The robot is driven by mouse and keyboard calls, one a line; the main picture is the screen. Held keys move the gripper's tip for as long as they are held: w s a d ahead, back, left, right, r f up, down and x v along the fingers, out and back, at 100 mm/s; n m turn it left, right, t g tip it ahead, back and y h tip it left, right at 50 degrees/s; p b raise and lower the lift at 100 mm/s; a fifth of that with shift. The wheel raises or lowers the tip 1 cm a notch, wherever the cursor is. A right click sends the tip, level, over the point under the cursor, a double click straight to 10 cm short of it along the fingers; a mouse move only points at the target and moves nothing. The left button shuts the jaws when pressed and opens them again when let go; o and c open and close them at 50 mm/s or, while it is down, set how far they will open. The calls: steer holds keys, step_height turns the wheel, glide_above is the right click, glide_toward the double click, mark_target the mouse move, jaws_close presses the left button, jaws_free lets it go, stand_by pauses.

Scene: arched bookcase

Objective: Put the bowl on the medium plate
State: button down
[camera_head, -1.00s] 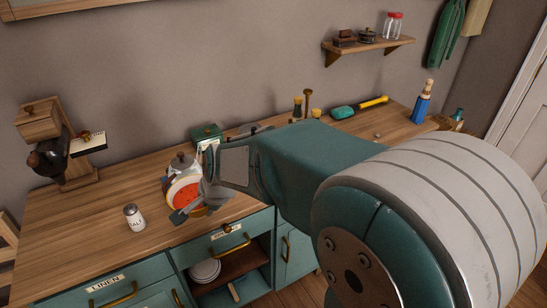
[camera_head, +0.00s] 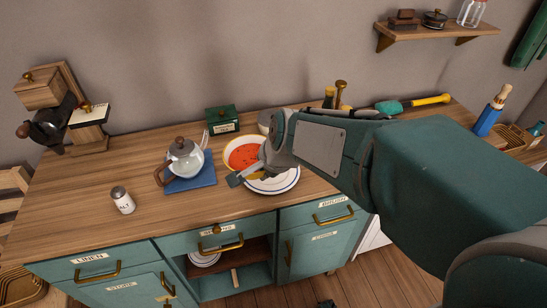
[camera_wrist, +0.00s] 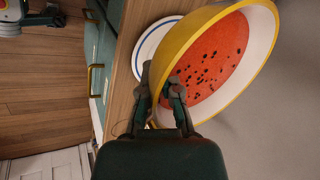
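The bowl (camera_head: 243,153) has a yellow rim and a red, seeded watermelon-like inside. My gripper (camera_head: 257,172) is shut on its rim, one finger inside and one outside in the wrist view (camera_wrist: 163,88). The bowl is tilted, its inside facing the head camera. A white plate with blue rings (camera_head: 287,184) lies on the counter, partly hidden by the bowl and gripper; it also shows behind the bowl in the wrist view (camera_wrist: 143,46). The bowl overlaps the plate's left part in the head view; I cannot tell whether they touch.
A salt shaker (camera_head: 122,200) is farther left, a green box (camera_head: 222,119) behind. White plates (camera_head: 204,260) sit in the open cabinet below.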

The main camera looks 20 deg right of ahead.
steer(key=w+d+f, duration=0.2)
steer(key=w+d, duration=0.2)
steer(key=w, duration=0.1)
glide_above(280, 178)
steer(key=f, duration=0.3)
steer(key=s+f, duration=0.1)
steer(key=f, duration=0.1)
steer(key=shift+a, duration=0.1)
steer(key=shift+w+a+f, duration=0.2)
steer(key=shift+w+f, duration=0.25)
steer(key=shift+f, duration=0.1)
step_height(280, 178, down, 3)
steer(key=shift+w+d+f, duration=0.1)
steer(key=shift+w, duration=0.05)
steer(key=shift+d+f, duration=0.1)
steer(key=shift+d, duration=0.15)
steer(key=c, duration=1)
jaws_free()
steer(key=shift+a+f, duration=0.1)
steer(key=shift+o, duration=1)
steer(key=shift+a, duration=0.15)
